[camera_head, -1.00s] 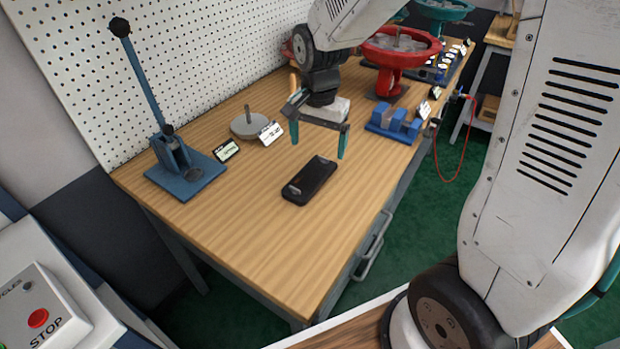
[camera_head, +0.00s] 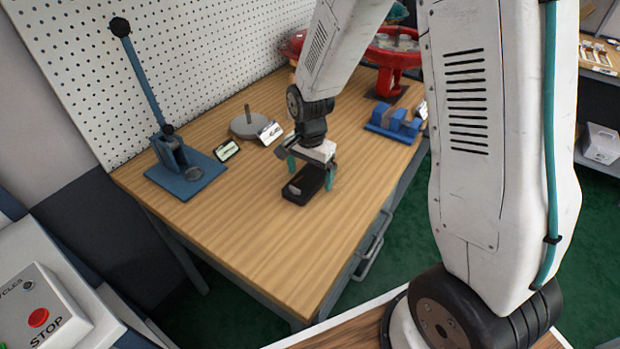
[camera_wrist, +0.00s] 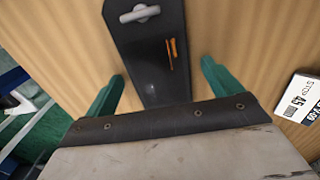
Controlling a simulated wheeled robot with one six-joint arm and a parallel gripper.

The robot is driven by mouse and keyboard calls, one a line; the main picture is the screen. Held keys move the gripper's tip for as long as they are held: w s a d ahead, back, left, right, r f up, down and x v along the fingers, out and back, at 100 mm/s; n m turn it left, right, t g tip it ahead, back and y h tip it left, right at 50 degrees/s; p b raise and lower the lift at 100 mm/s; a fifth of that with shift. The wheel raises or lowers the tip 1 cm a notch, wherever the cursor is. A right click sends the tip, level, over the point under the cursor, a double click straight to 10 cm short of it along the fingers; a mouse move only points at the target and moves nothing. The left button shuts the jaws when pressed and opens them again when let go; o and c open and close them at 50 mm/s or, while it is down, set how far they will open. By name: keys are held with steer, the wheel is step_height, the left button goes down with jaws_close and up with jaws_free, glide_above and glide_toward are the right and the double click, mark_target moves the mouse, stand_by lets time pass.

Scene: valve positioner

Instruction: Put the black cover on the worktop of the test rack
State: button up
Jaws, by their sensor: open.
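The black cover (camera_head: 303,186) lies flat on a wooden worktop (camera_head: 230,240). In the wrist view the cover (camera_wrist: 150,62) shows a grey handle-like piece and small orange marks on its face. My gripper (camera_head: 311,178) is low over the cover's far part, with its two green fingers apart. In the wrist view the fingers of my gripper (camera_wrist: 162,85) stand on either side of the cover, with a gap of wood on each side. The near end of the cover in that view is hidden behind the gripper body. I cannot tell whether this worktop is the test rack's.
A blue lever press (camera_head: 185,170) stands at the left by the pegboard. A round grey disc with a post (camera_head: 248,126) and small label cards are behind. Blue blocks (camera_head: 394,122) and a red handwheel (camera_head: 395,50) stand at the far right. The front worktop is clear.

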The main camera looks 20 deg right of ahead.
steer(key=shift+c, duration=0.3)
steer(key=c, duration=1.3)
steer(key=shift+r, duration=0.15)
